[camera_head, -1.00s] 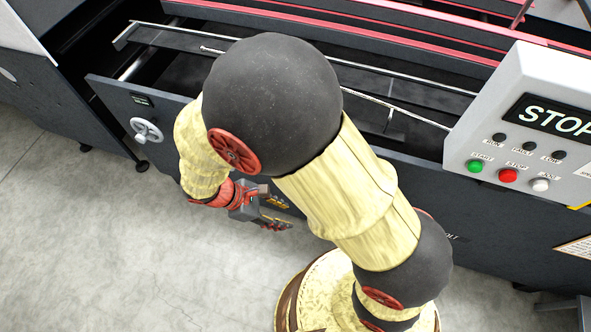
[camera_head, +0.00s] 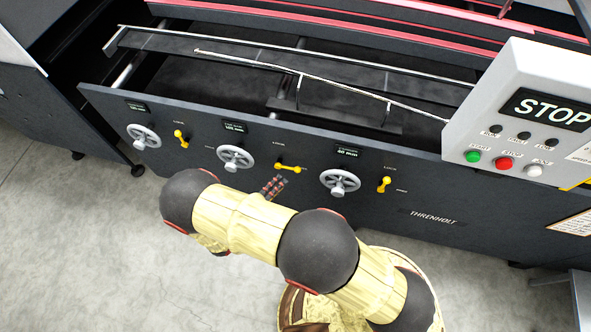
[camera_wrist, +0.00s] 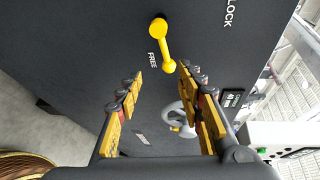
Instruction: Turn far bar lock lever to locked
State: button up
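Three yellow levers are on the dark front panel, each near a LOCK and a FREE mark. The middle lever (camera_head: 288,168) lies nearly level, its free end toward FREE. The left lever (camera_head: 181,138) and right lever (camera_head: 385,185) stand steeper. Which one is named far bar is not readable. My gripper (camera_head: 275,186) is just below the middle lever in the head view. In the wrist view my gripper (camera_wrist: 160,76) is open and empty. The lever (camera_wrist: 163,45) shows just past its fingertips, its end in line with the gap; contact cannot be seen.
Grey handwheels (camera_head: 235,158) sit beside the levers; the right handwheel (camera_wrist: 177,118) shows between my fingers in the wrist view. A white control box (camera_head: 520,110) with buttons juts out at the right. The concrete floor (camera_head: 80,240) is clear at the left.

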aim_at(288, 168)
jog(key=w+d+n+b, duration=0.2)
jog(key=w+d, duration=0.3)
jog(key=w, duration=0.1)
jog(key=shift+n, duration=0.3)
jog(key=shift+w+f, duration=0.1)
jog(key=c, duration=0.3)
grip_shut()
dwell(0.7)
